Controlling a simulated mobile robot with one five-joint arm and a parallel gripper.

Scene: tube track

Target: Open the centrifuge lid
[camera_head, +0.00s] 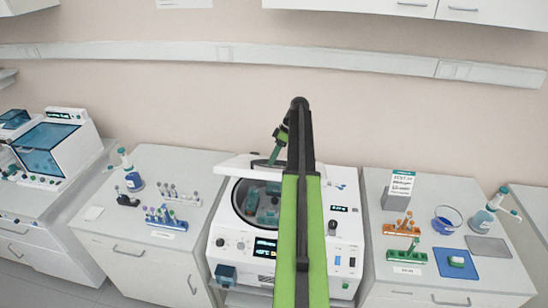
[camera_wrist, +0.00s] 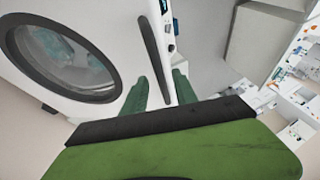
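The white centrifuge (camera_head: 228,240) stands in the middle of the bench row. Its lid (camera_head: 240,163) looks raised and tilted at the back, with teal buckets (camera_head: 268,208) showing in the round bowl below. In the wrist view the lid (camera_wrist: 115,18) shows a round, dark-rimmed window (camera_wrist: 70,60) and a long dark handle strip (camera_wrist: 152,45). My gripper (camera_wrist: 160,88) has its two green fingers apart, one on each side of the strip's lower end; contact cannot be told. In the head view my gripper (camera_head: 275,153) is at the lid, partly hidden by my arm.
The right bench holds an orange tube rack (camera_head: 402,228), a green rack (camera_head: 407,254), a box (camera_head: 398,190) and a blue mat (camera_head: 447,270). The left bench holds tube racks (camera_head: 165,220) and a blue bottle (camera_head: 133,180). A wall rail (camera_head: 180,52) runs behind.

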